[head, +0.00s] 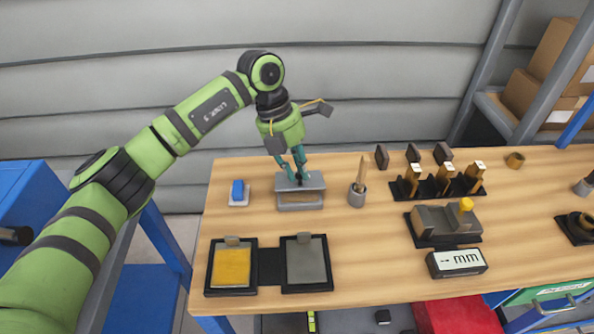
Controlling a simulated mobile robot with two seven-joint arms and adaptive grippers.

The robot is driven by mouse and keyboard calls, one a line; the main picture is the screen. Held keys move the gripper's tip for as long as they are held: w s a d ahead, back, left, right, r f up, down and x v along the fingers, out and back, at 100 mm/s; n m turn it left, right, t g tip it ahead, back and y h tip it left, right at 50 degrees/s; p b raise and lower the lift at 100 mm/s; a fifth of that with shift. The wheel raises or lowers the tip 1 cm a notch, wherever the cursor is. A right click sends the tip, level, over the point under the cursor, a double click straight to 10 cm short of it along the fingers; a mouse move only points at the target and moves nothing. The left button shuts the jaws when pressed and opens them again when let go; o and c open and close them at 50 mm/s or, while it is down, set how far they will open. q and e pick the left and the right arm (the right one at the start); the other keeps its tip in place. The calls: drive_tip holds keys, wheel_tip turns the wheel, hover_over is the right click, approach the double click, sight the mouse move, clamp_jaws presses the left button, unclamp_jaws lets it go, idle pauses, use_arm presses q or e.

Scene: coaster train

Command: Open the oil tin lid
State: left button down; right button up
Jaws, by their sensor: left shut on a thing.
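The oil tin (300,207) looks to be the small grey metal box near the back of the wooden table, left of centre. Its grey lid (313,180) appears raised along the back, and a tan-brown inside shows in front of it. My left gripper (297,180) reaches down from above with its teal fingers close together at the lid. It is shut on what looks like the lid; the fingertips are small and the exact contact is hard to see. My right gripper is not in view.
A blue block on a white tray (239,203) stands left of the tin, and a cup with a wooden-handled tool (357,195) right of it. Two black trays (268,290) lie in front. A dark rack (438,193) and a grey block with a yellow knob (445,221) stand further right.

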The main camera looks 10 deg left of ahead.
use_arm(q)
drive_tip(key=shift+w+a+r+g, duration=0.2)
drive_tip(key=shift+w+r+g, duration=0.4)
drive_tip(key=shift+w+g, duration=0.4)
drive_tip(key=shift+h+p, duration=0.3)
